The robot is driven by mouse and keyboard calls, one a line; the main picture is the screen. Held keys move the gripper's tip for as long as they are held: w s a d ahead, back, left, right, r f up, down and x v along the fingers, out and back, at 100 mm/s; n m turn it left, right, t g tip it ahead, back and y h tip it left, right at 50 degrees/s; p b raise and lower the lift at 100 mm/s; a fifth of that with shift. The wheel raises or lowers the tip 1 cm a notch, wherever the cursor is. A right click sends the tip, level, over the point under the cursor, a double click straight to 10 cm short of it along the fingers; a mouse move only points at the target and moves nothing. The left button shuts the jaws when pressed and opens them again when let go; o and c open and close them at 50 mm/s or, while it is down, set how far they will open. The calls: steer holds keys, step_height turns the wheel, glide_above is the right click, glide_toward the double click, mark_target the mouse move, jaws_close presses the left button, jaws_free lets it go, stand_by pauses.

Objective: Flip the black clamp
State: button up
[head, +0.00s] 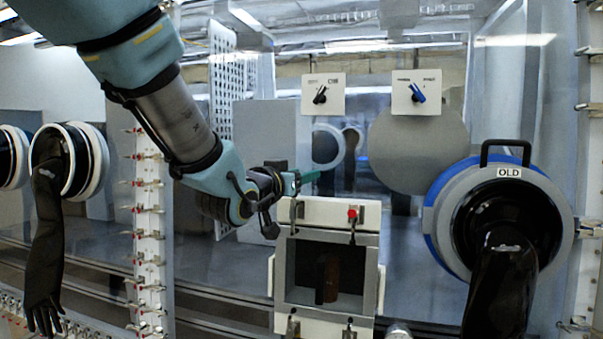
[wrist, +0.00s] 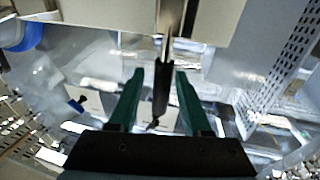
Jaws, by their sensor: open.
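The black clamp (head: 294,214) is mounted at the upper left of the front of a pale box with a dark window. In the wrist view its black handle (wrist: 161,92) stands between my green fingers, below a metal part. My gripper (head: 300,178) is open at the top left corner of the box in the head view. In the wrist view my gripper (wrist: 159,74) has one finger on each side of the handle, with a visible gap to each. In the head view the fingers partly hide the clamp's upper end.
A red-tipped clamp (head: 352,220) sits at the box's upper right. The pale box (head: 325,212) has a dark window holding a brown object (head: 327,278). A glove port marked OLD (head: 509,172) is at right. A black-knob switch plate (head: 323,93) and a blue-knob plate (head: 416,92) are above.

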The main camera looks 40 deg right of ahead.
steer(key=shift+c, duration=0.2)
jaws_close()
stand_by(1.1)
